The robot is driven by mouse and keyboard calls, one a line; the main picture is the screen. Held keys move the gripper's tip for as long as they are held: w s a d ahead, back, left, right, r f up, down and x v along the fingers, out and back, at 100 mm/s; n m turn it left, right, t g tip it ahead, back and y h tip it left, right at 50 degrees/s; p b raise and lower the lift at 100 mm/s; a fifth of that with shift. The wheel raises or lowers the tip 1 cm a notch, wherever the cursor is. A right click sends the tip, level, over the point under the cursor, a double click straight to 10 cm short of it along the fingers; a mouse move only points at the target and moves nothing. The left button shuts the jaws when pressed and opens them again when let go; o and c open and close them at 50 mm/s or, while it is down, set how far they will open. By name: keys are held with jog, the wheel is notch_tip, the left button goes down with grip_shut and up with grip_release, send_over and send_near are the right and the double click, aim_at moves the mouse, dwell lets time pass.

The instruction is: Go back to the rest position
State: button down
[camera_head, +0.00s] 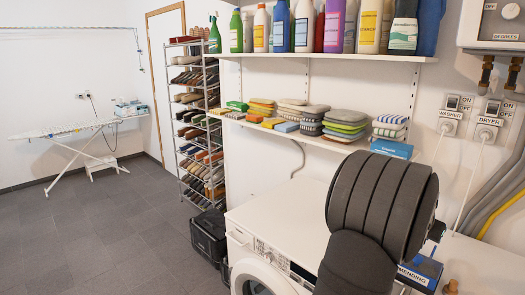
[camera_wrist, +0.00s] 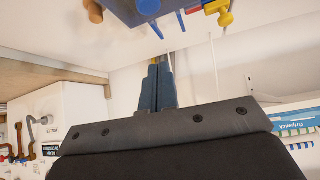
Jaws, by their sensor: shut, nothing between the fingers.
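My gripper shows in the wrist view (camera_wrist: 161,85). Its two dark blue fingers stand close together with nothing between them, beyond the dark wrist plate. In the head view my dark grey arm fills the lower right, and the fingers are hidden. The tall shoe tower (camera_head: 198,125), a metal rack with several tiers of shoes, stands beside the doorway in the head view, well apart from my arm.
A white washing machine (camera_head: 285,225) stands left of my arm. A blue mending box (camera_head: 422,268) sits partly hidden behind the arm. Wall shelves hold bottles (camera_head: 305,27) and folded cloths (camera_head: 345,122). An ironing board (camera_head: 65,130) stands far left. The grey floor (camera_head: 90,230) is mostly clear.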

jog(key=x, duration=1)
jog(key=shift+f, duration=0.1)
jog(key=s+a, duration=0.2)
jog(key=a, duration=0.1)
jog(key=shift+f, duration=0.3)
jog(key=w+d, duration=1.1)
jog(key=d, duration=0.1)
jog(key=v, duration=0.7)
jog(key=shift+a+r, duration=0.15)
jog(key=shift+r, duration=0.15)
jog(key=shift+s, duration=0.15)
jog(key=shift+f, duration=0.1)
